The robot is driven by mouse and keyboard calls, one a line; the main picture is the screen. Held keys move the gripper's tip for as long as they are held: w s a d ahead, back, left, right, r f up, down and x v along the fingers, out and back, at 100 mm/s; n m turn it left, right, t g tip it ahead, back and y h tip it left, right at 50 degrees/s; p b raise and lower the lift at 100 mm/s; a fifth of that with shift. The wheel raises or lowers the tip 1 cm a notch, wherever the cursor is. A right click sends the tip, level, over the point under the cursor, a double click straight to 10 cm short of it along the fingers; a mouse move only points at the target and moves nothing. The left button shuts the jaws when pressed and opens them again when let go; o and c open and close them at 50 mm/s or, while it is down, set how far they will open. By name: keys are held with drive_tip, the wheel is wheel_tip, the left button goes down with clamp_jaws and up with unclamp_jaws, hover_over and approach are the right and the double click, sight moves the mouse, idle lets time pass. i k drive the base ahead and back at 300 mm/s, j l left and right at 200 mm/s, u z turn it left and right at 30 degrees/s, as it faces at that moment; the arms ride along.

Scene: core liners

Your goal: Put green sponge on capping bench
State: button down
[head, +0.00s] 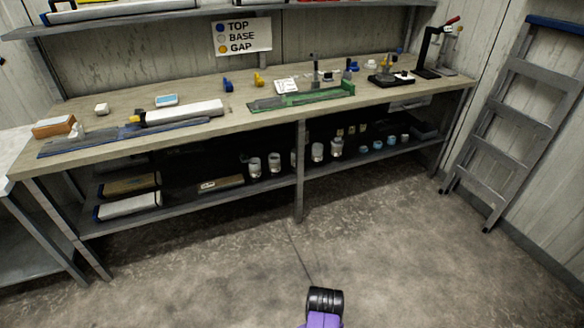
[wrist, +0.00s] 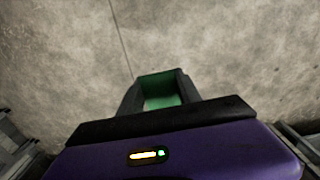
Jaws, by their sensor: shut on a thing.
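The green sponge (wrist: 162,91) is between the fingers of my gripper (wrist: 158,88) in the wrist view. The fingers are shut on it, and they hide its sides. Bare concrete floor shows beyond it. In the head view the sponge cannot be made out; a purple and black part of my arm shows at the bottom. A long wooden bench (head: 233,109) stands ahead along the wall, with a sign (head: 241,36) reading "TOP BASE GAP" above it. No label on the bench itself names it the capping bench.
The bench top holds a white core tube (head: 184,113), a green tray (head: 300,98), an orange-brown block (head: 53,126) and a black stand (head: 431,52). A lower shelf holds jars. A ladder (head: 522,110) leans at right; a pale table (head: 12,148) stands left. The floor before the bench is clear.

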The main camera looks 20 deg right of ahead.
sight(232, 112)
drive_tip(key=i+l+u, duration=0.1)
drive_tip(key=i+u, duration=0.25)
drive_tip(key=i, duration=0.95)
